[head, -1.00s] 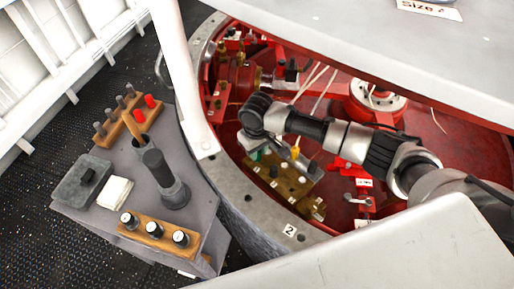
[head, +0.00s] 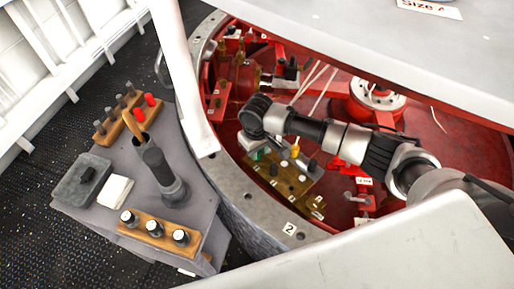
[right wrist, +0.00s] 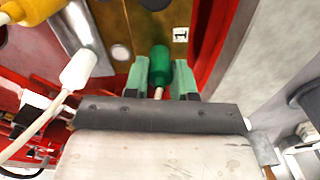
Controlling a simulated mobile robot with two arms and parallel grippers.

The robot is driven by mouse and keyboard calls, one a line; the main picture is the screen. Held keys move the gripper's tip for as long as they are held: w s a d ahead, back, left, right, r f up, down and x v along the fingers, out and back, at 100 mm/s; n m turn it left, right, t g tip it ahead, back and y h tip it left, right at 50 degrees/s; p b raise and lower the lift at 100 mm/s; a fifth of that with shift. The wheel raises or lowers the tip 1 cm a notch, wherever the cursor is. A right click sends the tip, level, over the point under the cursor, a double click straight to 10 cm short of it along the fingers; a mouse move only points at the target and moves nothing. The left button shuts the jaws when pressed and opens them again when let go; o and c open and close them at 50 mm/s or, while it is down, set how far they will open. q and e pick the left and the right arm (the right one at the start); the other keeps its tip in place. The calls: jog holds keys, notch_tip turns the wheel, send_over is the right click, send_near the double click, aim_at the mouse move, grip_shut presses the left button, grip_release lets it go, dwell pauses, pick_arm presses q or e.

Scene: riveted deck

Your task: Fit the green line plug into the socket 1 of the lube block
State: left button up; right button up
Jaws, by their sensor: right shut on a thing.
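The green line plug (right wrist: 160,66) is between the green-tipped fingers of my right gripper (right wrist: 160,78), which is shut on it; a pale line trails back from the plug. The plug's front end points at the brass lube block (right wrist: 130,22), beside a white label marked 1 (right wrist: 180,34). I cannot tell whether its tip is in the socket. In the head view the lube block (head: 292,184) lies in the red well, with my right gripper (head: 257,154) low at its upper left end, mostly hidden by my wrist. My left gripper is not in view.
A yellow plug (right wrist: 28,10) and a white plug (right wrist: 80,68) hang close by in the wrist view. Red walls and fittings surround the block, inside a grey rim (head: 243,190). A grey bench (head: 160,200) with pegs in wooden racks stands left.

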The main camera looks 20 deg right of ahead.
jog(key=o, duration=1)
notch_tip(320, 180, up, 11)
jog(key=shift+f+b, duration=0.15)
jog(key=shift+b, duration=0.25)
jog(key=shift+s+a+f, duration=0.1)
